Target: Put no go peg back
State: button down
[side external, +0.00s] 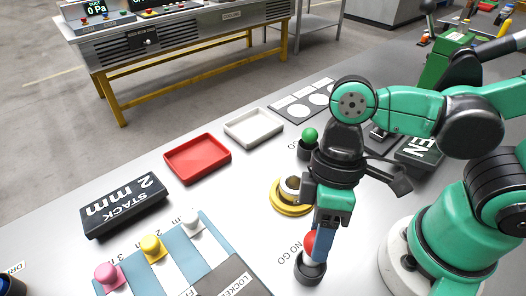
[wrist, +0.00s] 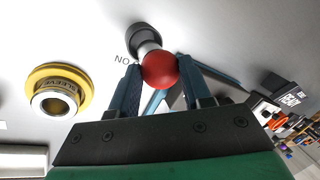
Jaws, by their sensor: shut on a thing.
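The no go peg has a red ball knob (side external: 309,243) and a grey shaft (wrist: 147,49). It stands at the black cup-shaped holder (side external: 310,269) beside the "NO GO" lettering on the table. In the wrist view the red knob (wrist: 159,70) is between the blue fingers of my gripper (wrist: 158,82), and the shaft points to the dark holder (wrist: 143,34). My gripper is shut on the peg, and it also shows in the side view (side external: 318,240), pointing down. How deep the shaft sits in the holder cannot be told.
A yellow-flanged sleeve (side external: 291,194) stands near my gripper. A green-knobbed peg (side external: 310,136) is in another black holder behind. Red (side external: 197,158) and white (side external: 254,127) trays lie left, with a "STACK 2 mm" block (side external: 124,206) and coloured knobs (side external: 151,246) further left.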

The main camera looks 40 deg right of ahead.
jog(key=shift+f, duration=1.8)
jog(key=shift+f, duration=0.15)
jog(key=shift+c, duration=1.9)
grip_release()
jog(key=v, duration=1.2)
jog(key=w+d+f+m+t+h, duration=0.2)
jog(key=w+d+m+t+h, duration=0.1)
jog(key=w+d+m+t, duration=0.4)
jog(key=w+d+t, duration=0.2)
jog(key=w+d, duration=0.1)
jog(key=shift+w+m, duration=0.4)
